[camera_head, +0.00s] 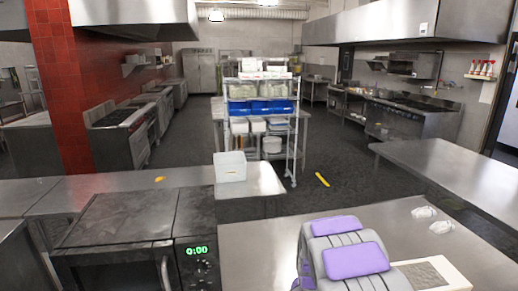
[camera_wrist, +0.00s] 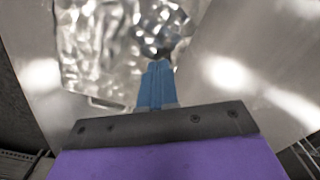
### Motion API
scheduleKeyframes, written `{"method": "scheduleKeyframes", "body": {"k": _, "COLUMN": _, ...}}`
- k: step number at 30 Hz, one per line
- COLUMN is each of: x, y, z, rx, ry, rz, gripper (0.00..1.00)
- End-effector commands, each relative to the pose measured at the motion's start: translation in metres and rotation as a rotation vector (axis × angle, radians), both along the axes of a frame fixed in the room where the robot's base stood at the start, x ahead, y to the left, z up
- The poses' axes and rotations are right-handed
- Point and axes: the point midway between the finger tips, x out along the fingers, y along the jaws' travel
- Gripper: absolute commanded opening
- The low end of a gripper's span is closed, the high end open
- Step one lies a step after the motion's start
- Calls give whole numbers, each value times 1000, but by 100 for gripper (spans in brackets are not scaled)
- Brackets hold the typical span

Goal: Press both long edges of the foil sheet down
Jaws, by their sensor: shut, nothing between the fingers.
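The foil sheet (camera_wrist: 95,45) is crumpled and shiny in the wrist view, spread from the upper left to the top middle over a smooth metal surface. My gripper (camera_wrist: 157,66) shows as blue fingers, shut together with nothing between them. The fingertips overlap the foil's right part in the picture; I cannot tell whether they touch it. A wire-like loop shows at the foil's lower edge. The foil's top edge is cut off by the frame. In the head view my purple and grey arm covers part of the right counter, and my gripper is not visible there.
On the right steel counter (camera_head: 285,250) lie two small crumpled silvery pieces (camera_head: 423,212) and a cream frame with a grey panel (camera_head: 430,275). A microwave (camera_head: 120,225) stands left, with a white bin (camera_head: 230,166) behind it. A wheeled rack (camera_head: 262,120) stands in the aisle.

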Motion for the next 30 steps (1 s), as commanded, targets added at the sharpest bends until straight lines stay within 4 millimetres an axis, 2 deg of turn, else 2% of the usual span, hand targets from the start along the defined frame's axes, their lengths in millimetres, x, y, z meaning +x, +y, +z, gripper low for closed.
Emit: {"method": "scheduleKeyframes", "body": {"k": 30, "x": 0, "y": 0, "z": -14, "rx": 0, "ry": 1, "rz": 0, "gripper": 0}}
